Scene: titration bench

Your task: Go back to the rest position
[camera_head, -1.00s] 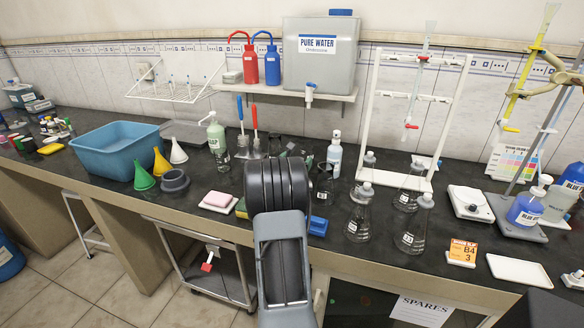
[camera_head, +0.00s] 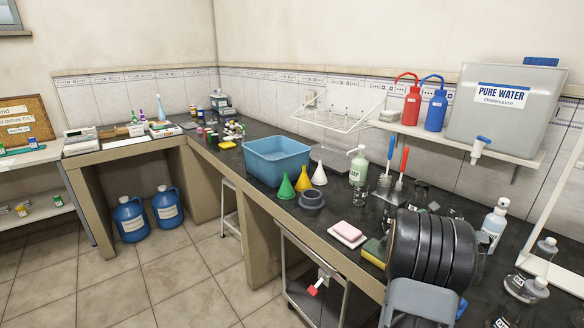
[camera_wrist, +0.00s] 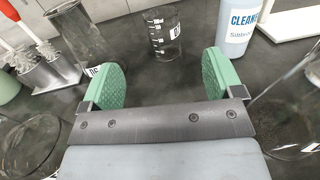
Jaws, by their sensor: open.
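My gripper (camera_wrist: 163,85) shows in the wrist view with its two green pads wide apart and nothing between them. It points over the dark bench top (camera_wrist: 150,60), with a small glass beaker (camera_wrist: 163,35) beyond the pads. In the head view my dark ribbed arm part hides the gripper and some of the bench at lower right. A white cleaner bottle (camera_wrist: 238,30) stands beyond the right pad and also shows in the head view (camera_head: 494,226).
Glassware (camera_wrist: 30,146) stands close beside the gripper at left and right. Brushes in metal holders (camera_wrist: 47,70) are at upper left. The floor (camera_head: 190,275) is open at left.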

